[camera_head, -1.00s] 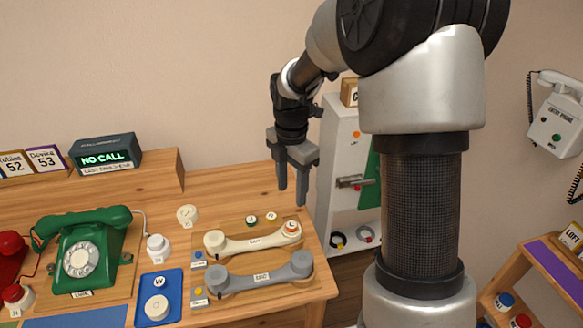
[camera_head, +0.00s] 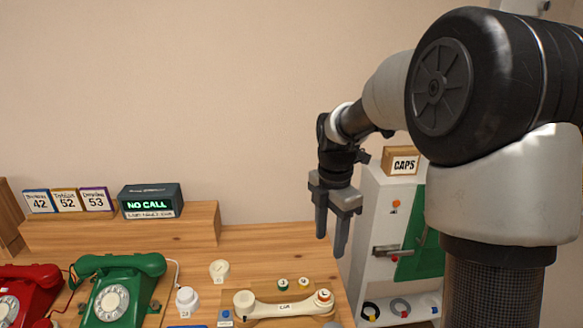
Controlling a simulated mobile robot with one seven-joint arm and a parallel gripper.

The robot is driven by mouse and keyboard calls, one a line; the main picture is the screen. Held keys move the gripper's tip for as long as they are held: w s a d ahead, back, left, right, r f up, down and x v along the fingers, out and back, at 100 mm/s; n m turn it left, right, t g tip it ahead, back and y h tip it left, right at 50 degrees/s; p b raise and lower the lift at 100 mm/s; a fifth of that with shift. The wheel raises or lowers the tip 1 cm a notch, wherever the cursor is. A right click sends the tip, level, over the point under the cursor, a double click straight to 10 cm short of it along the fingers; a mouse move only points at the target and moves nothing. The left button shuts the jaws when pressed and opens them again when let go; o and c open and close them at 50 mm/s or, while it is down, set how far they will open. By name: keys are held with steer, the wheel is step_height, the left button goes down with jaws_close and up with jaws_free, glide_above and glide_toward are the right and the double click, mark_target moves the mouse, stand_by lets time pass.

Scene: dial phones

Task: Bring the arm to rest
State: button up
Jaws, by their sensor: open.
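My gripper (camera_head: 334,234) hangs at the end of my arm with its two grey fingers pointing down. The fingers are apart and nothing shows between them. It is above and beyond the right end of the cream handset (camera_head: 283,306), near the right edge of the wooden desk (camera_head: 240,245), and clear of both. My arm arches in from the right side of the view, with its elbow high.
A white cabinet (camera_head: 375,215) with a green panel stands right of the desk, a CAPS box (camera_head: 401,162) on top. A green dial phone (camera_head: 118,285), a red phone (camera_head: 25,290) and a "NO CALL" display (camera_head: 150,201) are at left. The wall behind is bare.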

steer(key=s+r+m+t+p, duration=0.5)
steer(key=s+r+m+p, duration=0.1)
steer(key=s+r+m, duration=1.2)
steer(key=s+m, duration=0.3)
steer(key=m, duration=0.1)
steer(key=shift+s+m+p, duration=0.3)
steer(key=shift+s+p, duration=0.05)
steer(key=shift+p, duration=0.05)
